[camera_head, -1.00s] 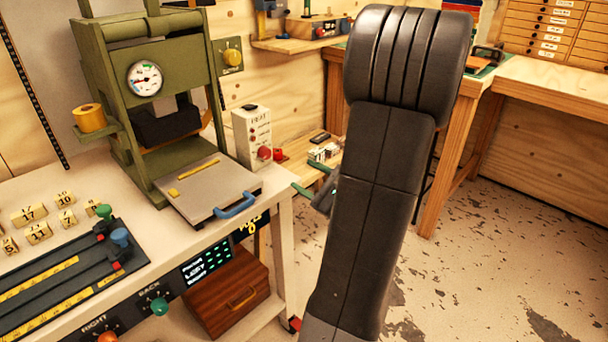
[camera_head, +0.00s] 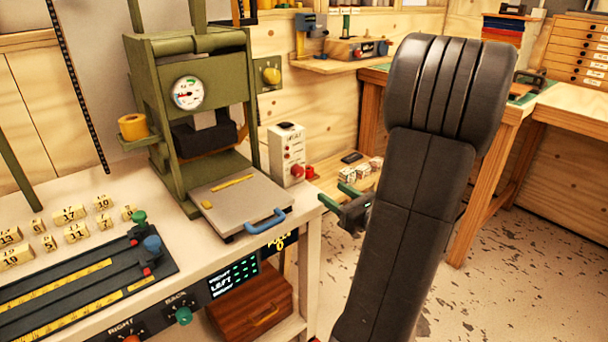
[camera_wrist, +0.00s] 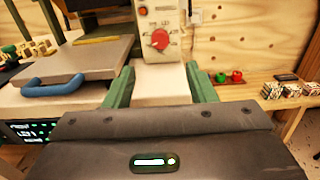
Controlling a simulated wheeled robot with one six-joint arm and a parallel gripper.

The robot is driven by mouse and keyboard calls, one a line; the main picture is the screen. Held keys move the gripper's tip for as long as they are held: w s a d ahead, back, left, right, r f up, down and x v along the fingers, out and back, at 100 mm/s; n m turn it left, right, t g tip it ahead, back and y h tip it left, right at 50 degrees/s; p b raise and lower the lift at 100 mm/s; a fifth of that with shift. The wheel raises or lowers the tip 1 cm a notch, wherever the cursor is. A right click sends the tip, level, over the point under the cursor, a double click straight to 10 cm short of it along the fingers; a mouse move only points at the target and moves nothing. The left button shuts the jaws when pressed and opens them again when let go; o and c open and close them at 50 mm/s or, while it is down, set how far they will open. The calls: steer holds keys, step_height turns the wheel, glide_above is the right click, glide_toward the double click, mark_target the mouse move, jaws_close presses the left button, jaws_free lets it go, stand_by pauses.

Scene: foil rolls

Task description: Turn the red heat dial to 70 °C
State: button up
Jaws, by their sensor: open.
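The red heat dial (camera_wrist: 160,39) is on the front of a pale control box (camera_wrist: 152,18), with scale marks around it too small to read. Its pointer setting cannot be read clearly. In the head view the dial (camera_head: 297,171) shows low on the box (camera_head: 284,150), right of the green press. My gripper (camera_head: 335,196) is open and empty, its green fingers pointing toward the box from the right. In the wrist view the open fingers (camera_wrist: 158,72) lie below the dial, one on each side, apart from it.
The press plate with a blue handle (camera_head: 266,221) is left of my gripper. Red and green buttons (camera_wrist: 229,76) sit right of the box, by printed blocks (camera_wrist: 280,90) on a wooden shelf. The bench's number blocks (camera_head: 74,214) are farther left.

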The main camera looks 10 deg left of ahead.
mark_target(300, 172)
steer(key=x, duration=1.2)
steer(key=shift+w+a+b, duration=0.2)
steer(key=shift+b, duration=0.15)
steer(key=c, duration=1)
steer(key=shift+o, duration=0.2)
steer(key=shift+f+n+b, duration=0.2)
steer(key=shift+n+b, duration=0.4)
steer(key=shift+b, duration=0.5)
steer(key=shift+r+n+b, duration=0.15)
steer(key=shift+n+b, duration=0.55)
steer(key=shift+n, duration=0.1)
steer(key=o, duration=1)
steer(key=shift+c, duration=0.2)
steer(key=shift+s+d, duration=0.1)
steer(key=p+v, duration=0.1)
steer(key=v, duration=1.2)
steer(key=shift+s+d, duration=0.2)
steer(key=shift+s, duration=0.05)
